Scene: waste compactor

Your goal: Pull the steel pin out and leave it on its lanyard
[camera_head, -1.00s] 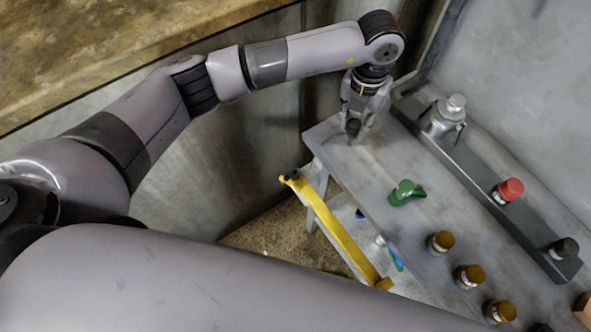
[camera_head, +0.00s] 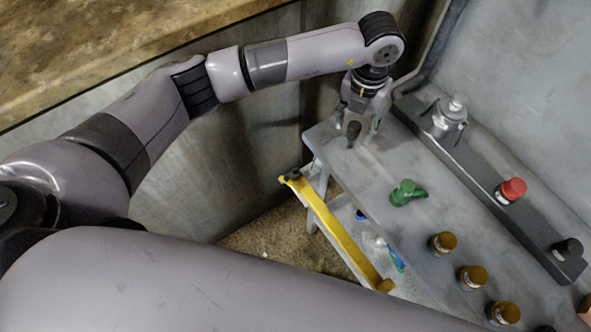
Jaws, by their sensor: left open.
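My left gripper (camera_head: 359,128) is open, pointing down at the far left end of the grey panel (camera_head: 385,160). A small dark knob-like piece (camera_head: 353,131) shows between its spread fingers; I cannot tell whether any finger touches it. I cannot make out for sure which piece is the steel pin, and no lanyard can be told apart. A silver fitting with a round cap (camera_head: 455,105) stands on the dark bar to the right of the gripper, apart from it. My right gripper is not in view.
The dark bar (camera_head: 475,165) carries a red button (camera_head: 511,190) and a black knob (camera_head: 567,249). A green handle (camera_head: 404,193) and several brown knobs (camera_head: 443,242) stand on the panel. A yellow bar (camera_head: 335,232) slopes along its left side. Metal walls close in behind.

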